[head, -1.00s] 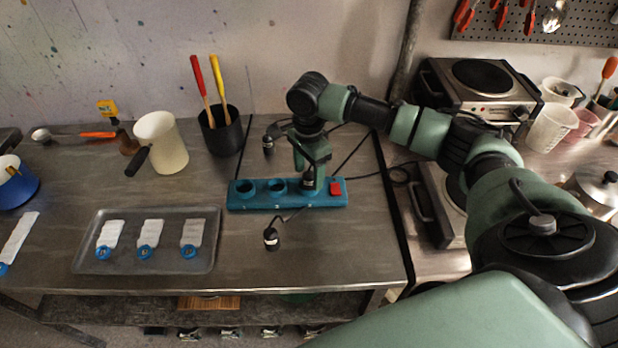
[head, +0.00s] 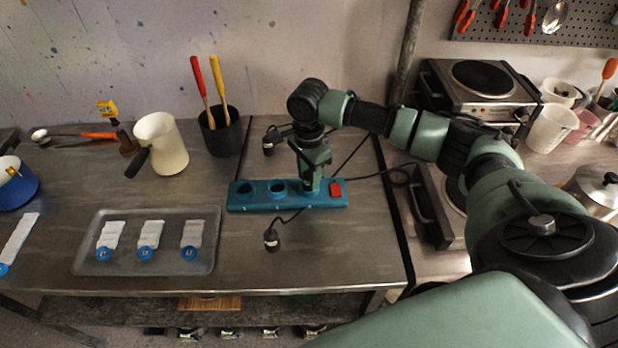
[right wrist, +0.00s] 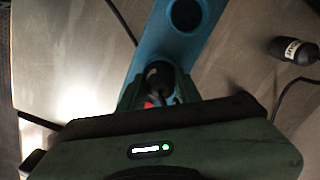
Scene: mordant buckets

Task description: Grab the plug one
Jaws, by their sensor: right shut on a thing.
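A blue power strip (head: 240,205) lies on the metal table, with round sockets in a row and a red switch (head: 336,189) at its right end. My right gripper (head: 311,188) points down over the socket nearest the switch. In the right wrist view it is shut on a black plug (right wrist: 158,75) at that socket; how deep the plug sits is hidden. Another black plug (head: 271,240) with a pale label lies in front of the strip, and it also shows in the right wrist view (right wrist: 295,50). A third black plug (head: 268,148) lies behind the strip. My left gripper is out of view.
A grey tray (head: 215,262) with several labelled white strips is at the left front. A cream jug (head: 165,150) and a black pot (head: 222,138) with red and yellow handles stand behind. Hot plates (head: 482,80) are at the right. Cables cross the table around the strip.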

